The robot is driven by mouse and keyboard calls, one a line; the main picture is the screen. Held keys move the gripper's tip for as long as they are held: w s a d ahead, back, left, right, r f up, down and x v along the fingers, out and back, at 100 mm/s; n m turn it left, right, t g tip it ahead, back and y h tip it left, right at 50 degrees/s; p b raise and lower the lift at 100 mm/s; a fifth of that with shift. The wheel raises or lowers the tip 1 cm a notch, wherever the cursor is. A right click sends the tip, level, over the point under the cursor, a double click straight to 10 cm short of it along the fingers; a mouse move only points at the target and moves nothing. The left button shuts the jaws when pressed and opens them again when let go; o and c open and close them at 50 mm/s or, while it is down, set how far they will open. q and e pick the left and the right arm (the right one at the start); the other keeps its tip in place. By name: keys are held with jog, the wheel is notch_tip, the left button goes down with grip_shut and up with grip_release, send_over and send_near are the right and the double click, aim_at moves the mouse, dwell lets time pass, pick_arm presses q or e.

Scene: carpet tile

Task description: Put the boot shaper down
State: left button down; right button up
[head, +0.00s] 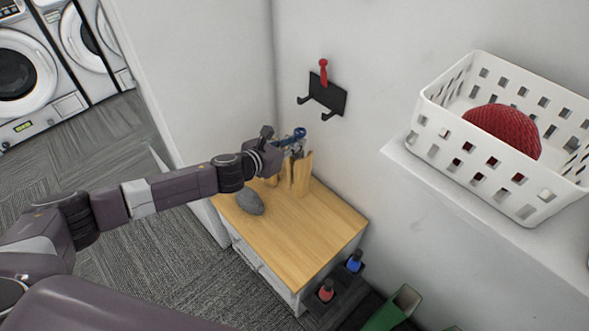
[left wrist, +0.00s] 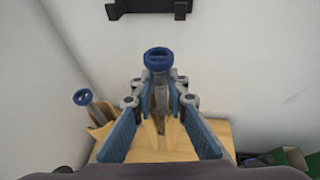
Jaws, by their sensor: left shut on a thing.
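My left gripper (head: 280,150) is shut on a boot shaper, a wooden form (head: 302,176) with a blue ring handle (head: 299,134). In the left wrist view the ring (left wrist: 158,60) stands up between the fingers of my left gripper (left wrist: 160,92). The shaper looks about upright over the wooden-topped cabinet (head: 290,235), at its far end by the wall. I cannot tell whether its foot touches the top. A second shaper with a blue ring (left wrist: 82,97) stands to the left in the wrist view, mostly hidden by the arm in the head view. My right gripper is not in view.
A grey rounded object (head: 250,201) lies on the cabinet's left edge. A black hook rack (head: 328,97) is on the wall behind. Red (head: 326,290) and blue (head: 354,262) bottles sit at the near side. A white basket (head: 480,150) stands on the right ledge. The cabinet's near half is clear.

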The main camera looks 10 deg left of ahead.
aim_at(293, 165)
pick_arm(q)
notch_tip(293, 165, down, 9)
jog(key=shift+f+b, duration=0.15)
jog(key=shift+b, duration=0.9)
jog(key=c, duration=1.9)
grip_release()
jog(key=v, duration=1.2)
